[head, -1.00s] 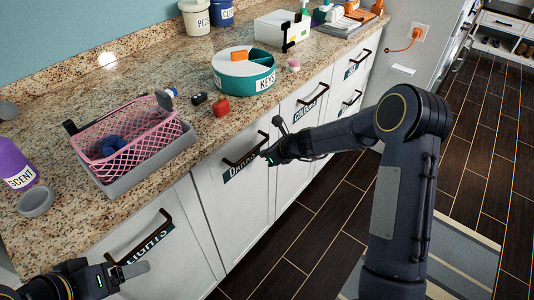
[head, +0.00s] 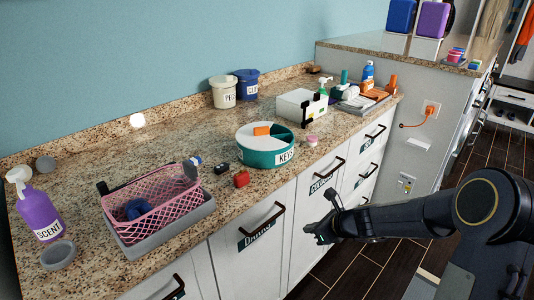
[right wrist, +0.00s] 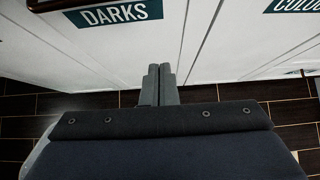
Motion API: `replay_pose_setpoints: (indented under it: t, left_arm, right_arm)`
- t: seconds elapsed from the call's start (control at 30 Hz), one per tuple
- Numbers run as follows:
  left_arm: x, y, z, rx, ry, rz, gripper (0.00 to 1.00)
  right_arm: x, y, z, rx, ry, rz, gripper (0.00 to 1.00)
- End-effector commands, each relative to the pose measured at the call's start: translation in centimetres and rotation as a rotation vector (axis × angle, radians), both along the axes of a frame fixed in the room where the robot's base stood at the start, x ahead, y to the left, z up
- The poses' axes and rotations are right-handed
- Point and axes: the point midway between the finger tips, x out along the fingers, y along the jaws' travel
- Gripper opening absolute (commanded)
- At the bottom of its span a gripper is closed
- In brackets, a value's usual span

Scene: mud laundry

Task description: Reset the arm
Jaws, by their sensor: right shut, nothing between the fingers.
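My right arm comes in from the right in the head view. Its gripper (head: 316,234) is in front of the white cabinet doors, below counter height, at the door to the right of the "Darks" one. In the right wrist view its two fingers (right wrist: 160,84) lie together with nothing between them, pointing at the cabinet fronts. The "DARKS" label (right wrist: 115,14) is above and to the left of the fingers there. My left gripper is not in view.
The granite counter (head: 110,175) carries a pink basket (head: 160,205) on a grey tray, a purple spray bottle (head: 40,212), a round teal "KEYS" organizer (head: 262,153) and a white box (head: 298,104). Bar handles (head: 262,228) stick out from the cabinet fronts. Dark floor is open below my right arm.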

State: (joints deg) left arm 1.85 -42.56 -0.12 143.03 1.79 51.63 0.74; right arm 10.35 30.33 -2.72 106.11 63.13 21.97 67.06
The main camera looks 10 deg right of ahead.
Motion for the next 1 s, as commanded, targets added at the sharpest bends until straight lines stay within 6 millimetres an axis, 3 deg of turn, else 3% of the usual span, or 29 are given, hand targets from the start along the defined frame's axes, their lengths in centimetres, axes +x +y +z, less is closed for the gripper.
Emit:
replay_pose_setpoints:
  t: [0.13,0.23,0.4,0.5,0.6,0.73,0.83,1.0]
  left_arm:
    - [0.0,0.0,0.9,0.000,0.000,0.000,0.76]
    - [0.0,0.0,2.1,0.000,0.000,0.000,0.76]
    - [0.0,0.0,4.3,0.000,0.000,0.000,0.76]
    - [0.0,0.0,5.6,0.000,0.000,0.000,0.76]
    - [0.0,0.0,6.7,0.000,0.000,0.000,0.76]
    - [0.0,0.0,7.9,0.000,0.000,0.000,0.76]
    - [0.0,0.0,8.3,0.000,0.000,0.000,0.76]
    - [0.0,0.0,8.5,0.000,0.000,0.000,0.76]
  right_arm:
    - [-1.4,0.3,3.8,-0.067,-0.082,0.112,0.00]
    - [-4.5,0.9,9.0,-0.193,-0.215,0.308,0.00]
    - [-12.8,2.0,16.9,-0.507,-0.483,0.748,0.00]
    - [-18.2,2.2,19.6,-0.706,-0.618,1.004,0.00]
    - [-23.2,2.1,20.9,-0.905,-0.722,1.250,0.00]
    - [-28.2,1.4,21.1,-1.120,-0.799,1.514,0.00]
    - [-30.5,0.8,20.7,-1.230,-0.821,1.653,0.00]
    - [-32.0,0.3,20.2,-1.309,-0.827,1.760,0.00]
